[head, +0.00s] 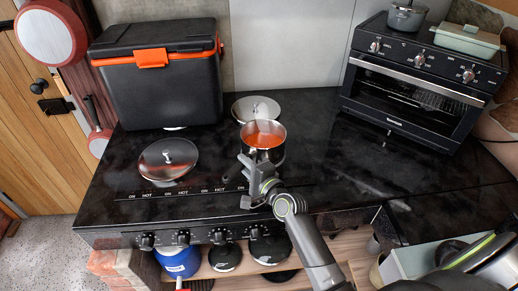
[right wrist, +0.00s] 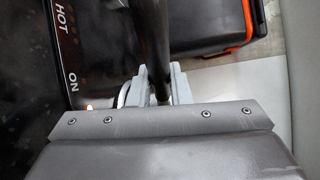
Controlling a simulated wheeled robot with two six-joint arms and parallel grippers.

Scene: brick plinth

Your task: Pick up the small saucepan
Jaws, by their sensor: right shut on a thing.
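The small saucepan (head: 279,152) is a steel pan with orange-red contents, upright over the back middle of the black stove top (head: 335,150). I cannot tell whether its base touches the surface. My right gripper (head: 256,168) is at its near side, shut on its handle. In the right wrist view the dark handle (right wrist: 155,45) runs up between the grey fingers of my right gripper (right wrist: 154,85). The pan's bowl is not clearly seen there. My left gripper is not in view.
Round lids (head: 165,153) lie left of and behind the pan (head: 248,103). A black cooler box (head: 160,95) with orange trim stands back left, a toaster oven (head: 415,95) back right. Control knobs (head: 183,239) line the front edge. The right stove top is clear.

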